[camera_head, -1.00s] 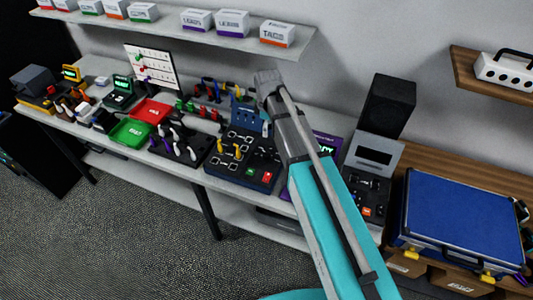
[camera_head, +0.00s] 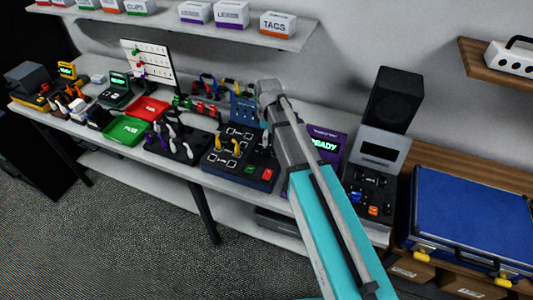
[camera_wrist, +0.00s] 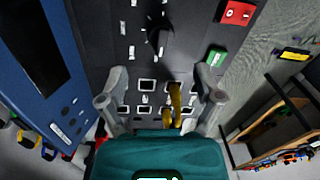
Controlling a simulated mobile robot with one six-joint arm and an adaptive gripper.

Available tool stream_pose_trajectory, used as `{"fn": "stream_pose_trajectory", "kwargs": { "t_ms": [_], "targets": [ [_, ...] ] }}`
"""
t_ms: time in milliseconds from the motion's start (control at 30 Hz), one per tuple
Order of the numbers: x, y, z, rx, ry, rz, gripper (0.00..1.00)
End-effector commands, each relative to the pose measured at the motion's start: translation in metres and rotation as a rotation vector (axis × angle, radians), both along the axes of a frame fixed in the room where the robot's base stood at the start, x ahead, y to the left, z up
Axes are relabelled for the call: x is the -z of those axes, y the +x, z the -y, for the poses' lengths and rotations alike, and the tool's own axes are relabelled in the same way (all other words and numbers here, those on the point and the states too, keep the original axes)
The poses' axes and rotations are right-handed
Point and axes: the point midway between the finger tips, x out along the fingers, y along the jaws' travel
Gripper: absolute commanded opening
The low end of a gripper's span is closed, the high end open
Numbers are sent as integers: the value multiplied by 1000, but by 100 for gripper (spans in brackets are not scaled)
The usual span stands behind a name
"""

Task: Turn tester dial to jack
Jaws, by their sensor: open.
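The tester is a dark blue console (camera_head: 212,160) with sockets, yellow plugs, a green button and a red button, and a blue upright panel behind it. In the wrist view its dark face (camera_wrist: 95,35) shows a black dial (camera_wrist: 158,35) with a pale mark, ringed by small white labels I cannot read. Two yellow plugs (camera_wrist: 175,100) stand in the sockets. My gripper (camera_wrist: 155,97) is open and empty, its fingers spread either side of the socket rows, with the dial beyond the fingertips. In the head view my arm covers the gripper and part of the tester's right side.
A purple unit with a READY screen (camera_head: 325,145) and a grey console (camera_head: 370,185) stand right of my arm. Red (camera_head: 150,108) and green (camera_head: 125,130) trays and a dark tool holder lie left.

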Motion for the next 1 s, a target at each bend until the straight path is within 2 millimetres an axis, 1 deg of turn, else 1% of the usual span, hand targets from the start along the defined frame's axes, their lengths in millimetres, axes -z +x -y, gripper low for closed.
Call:
{"fn": "stream_pose_trajectory", "kwargs": {
  "t_ms": [33,600,800,1000],
  "targets": [
    [8,0,0,0,0,0,84],
    [51,-3,0,1,0,0,84],
    [62,-3,0,1,0,0,84],
    [67,-4,0,1,0,0,84]
  ]
}}
